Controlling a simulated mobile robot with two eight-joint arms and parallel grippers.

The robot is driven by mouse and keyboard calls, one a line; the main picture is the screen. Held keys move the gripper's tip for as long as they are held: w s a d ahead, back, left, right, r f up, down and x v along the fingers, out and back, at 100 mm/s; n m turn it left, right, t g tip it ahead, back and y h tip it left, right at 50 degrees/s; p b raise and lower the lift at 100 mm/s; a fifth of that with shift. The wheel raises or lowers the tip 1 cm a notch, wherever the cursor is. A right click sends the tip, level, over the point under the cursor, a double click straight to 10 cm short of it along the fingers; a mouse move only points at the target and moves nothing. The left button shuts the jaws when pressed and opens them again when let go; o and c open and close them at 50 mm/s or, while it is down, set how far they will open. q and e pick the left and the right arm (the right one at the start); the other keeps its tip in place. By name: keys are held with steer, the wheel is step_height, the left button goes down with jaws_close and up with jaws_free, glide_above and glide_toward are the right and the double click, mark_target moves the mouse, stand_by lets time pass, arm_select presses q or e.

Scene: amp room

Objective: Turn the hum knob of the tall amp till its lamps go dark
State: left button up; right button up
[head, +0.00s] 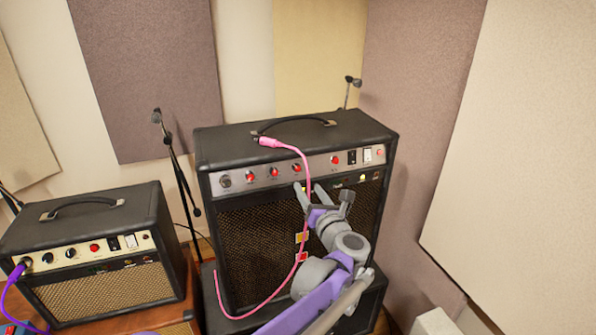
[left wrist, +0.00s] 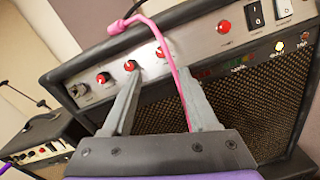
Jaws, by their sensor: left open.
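The tall amp (head: 257,253) is black with a grille front and a silver panel. My right gripper is out of view.
A pink cable (head: 307,205) hangs from the amp's top down its front, close by my left fingers. A smaller amp (head: 90,255) with a purple cable (head: 10,285) stands at the left. Microphone stands (head: 176,160) stand behind; wall panels close in at the right.

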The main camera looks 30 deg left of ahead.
mark_target(298, 170)
arm_select(q)
steer(key=p+x, duration=0.1)
steer(key=x, duration=0.8)
steer(key=shift+w, duration=0.35)
steer(key=shift+a, duration=0.1)
steer(key=shift+c, duration=0.2)
jaws_close()
